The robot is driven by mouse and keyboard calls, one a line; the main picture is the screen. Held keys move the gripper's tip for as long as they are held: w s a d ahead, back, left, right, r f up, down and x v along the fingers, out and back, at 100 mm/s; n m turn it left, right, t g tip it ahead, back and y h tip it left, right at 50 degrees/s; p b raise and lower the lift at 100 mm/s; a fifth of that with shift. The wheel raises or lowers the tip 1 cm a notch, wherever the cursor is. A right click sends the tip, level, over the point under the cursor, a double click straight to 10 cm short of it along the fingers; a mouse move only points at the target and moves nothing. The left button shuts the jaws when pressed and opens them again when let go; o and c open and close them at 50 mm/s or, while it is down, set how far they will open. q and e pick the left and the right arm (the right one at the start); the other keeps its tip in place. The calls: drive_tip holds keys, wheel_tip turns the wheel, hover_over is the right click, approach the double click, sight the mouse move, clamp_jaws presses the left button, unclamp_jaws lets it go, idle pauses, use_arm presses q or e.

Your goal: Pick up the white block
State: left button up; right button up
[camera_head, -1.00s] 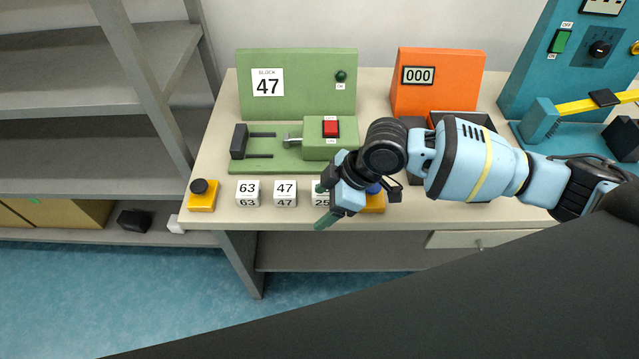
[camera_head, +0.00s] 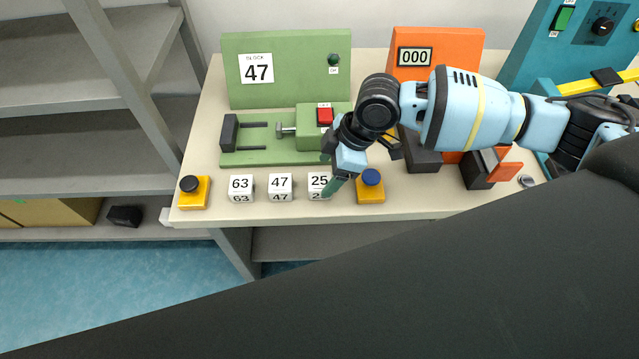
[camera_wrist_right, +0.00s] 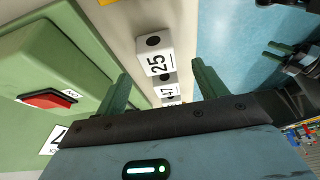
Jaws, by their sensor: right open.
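Three white number blocks stand in a row near the bench's front edge: block 63 (camera_head: 241,188), block 47 (camera_head: 280,187) and block 25 (camera_head: 318,185). My right gripper (camera_head: 331,170) is open and empty at the right side of block 25, covering part of it. In the right wrist view, block 25 (camera_wrist_right: 154,52) lies ahead of the gap between the green fingers (camera_wrist_right: 161,88), with block 47 (camera_wrist_right: 169,90) behind it. Contact cannot be told. At that view's upper right, a dark gripper with green fingers (camera_wrist_right: 275,51), apparently my left, shows small.
A green machine (camera_head: 290,65) with a "BLOCK 47" sign and red button (camera_head: 325,115) stands behind the blocks. A yellow box with a black button (camera_head: 193,192) is left; one with a blue button (camera_head: 371,188) is close right. An orange machine (camera_head: 440,42) stands behind.

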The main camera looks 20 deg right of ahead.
sight(319, 181)
drive_tip(key=x, duration=0.5)
drive_tip(key=shift+w, duration=0.1)
use_arm(q)
drive_tip(key=shift+w, duration=0.1)
use_arm(e)
drive_tip(key=c, duration=1.2)
drive_tip(key=shift+c, duration=0.2)
drive_tip(key=shift+r, duration=0.15)
drive_tip(key=shift+r, duration=0.55)
wheel_tip(319, 181, up, 3)
drive_tip(key=shift+f, duration=0.2)
use_arm(q)
drive_tip(key=shift+w+r+p, duration=0.4)
drive_tip(key=shift+r, duration=0.2)
use_arm(e)
drive_tip(key=s+d+r, duration=0.1)
drive_tip(key=s+d, duration=0.3)
drive_tip(key=s, duration=1.1)
drive_tip(key=shift+s, duration=0.2)
